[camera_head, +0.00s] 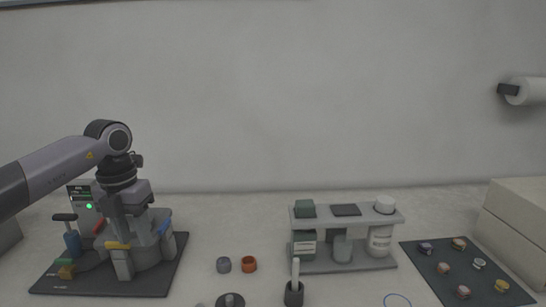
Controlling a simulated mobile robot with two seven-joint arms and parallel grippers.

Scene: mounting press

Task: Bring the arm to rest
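My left arm comes in from the left and bends down at the wrist. Its gripper (128,215) points down in front of and over the grey mounting press (148,252), overlapping it in the head view. The fingertips blend with the grey press parts, so I cannot tell their opening or whether they touch it. The press has yellow, red and blue coloured parts and stands on a dark base mat (90,285). My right gripper is not in view.
A two-level rack (346,221) holds containers. A dark mat (425,267) with several small round pieces lies at right, near a pale box (518,225). A paper roll (525,91) is on the wall.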

